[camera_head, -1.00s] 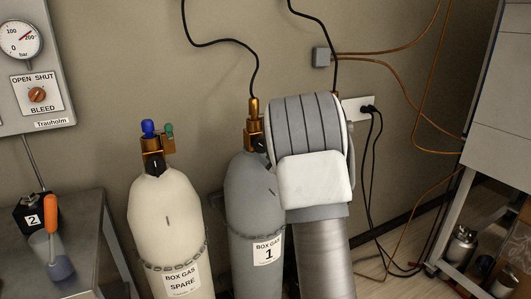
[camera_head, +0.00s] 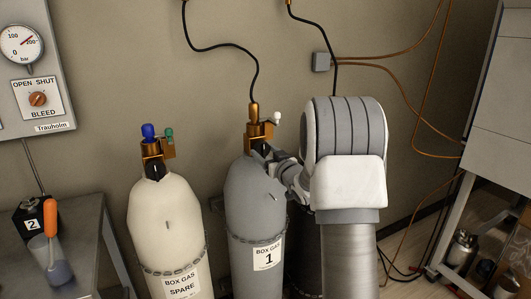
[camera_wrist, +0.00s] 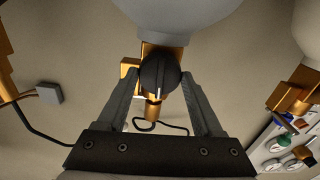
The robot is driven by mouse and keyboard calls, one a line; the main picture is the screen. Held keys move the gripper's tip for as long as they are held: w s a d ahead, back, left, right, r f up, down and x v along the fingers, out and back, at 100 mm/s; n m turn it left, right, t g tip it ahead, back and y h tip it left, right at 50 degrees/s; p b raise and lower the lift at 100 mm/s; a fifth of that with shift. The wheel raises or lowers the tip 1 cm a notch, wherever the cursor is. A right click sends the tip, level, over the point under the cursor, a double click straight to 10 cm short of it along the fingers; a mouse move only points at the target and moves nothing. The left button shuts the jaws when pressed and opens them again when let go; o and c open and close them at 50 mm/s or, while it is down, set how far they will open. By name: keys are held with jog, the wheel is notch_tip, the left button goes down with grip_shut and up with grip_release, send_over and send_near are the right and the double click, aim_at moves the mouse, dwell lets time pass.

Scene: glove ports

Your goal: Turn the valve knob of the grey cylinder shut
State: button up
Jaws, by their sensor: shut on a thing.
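The grey cylinder (camera_head: 255,205), labelled BOX GAS 1, stands upright in the middle of the head view. A brass valve (camera_head: 254,118) with a black hose is on its top. In the wrist view the black valve knob (camera_wrist: 158,73), with a white line on it, sits between the two fingers of my gripper (camera_wrist: 163,80). The fingers are shut on the knob from both sides. In the head view my gripper (camera_head: 271,153) reaches in from the right at the cylinder's neck, and the knob there is mostly hidden.
A cream spare cylinder (camera_head: 168,225) stands close on the left. A dark cylinder (camera_head: 305,255) is partly hidden behind my arm. A gauge panel (camera_head: 35,70) and a side table (camera_head: 85,245) are at the far left. A metal cabinet (camera_head: 500,100) is on the right.

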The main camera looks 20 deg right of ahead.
jog(key=shift+m, duration=0.4)
jog(key=o, duration=1.4)
jog(key=shift+c, duration=0.2)
jog(key=s, duration=1.7)
jog(key=shift+s+d+p, duration=0.2)
jog(key=shift+d+p, duration=0.1)
jog(key=shift+p, duration=0.1)
jog(key=shift+r, duration=0.1)
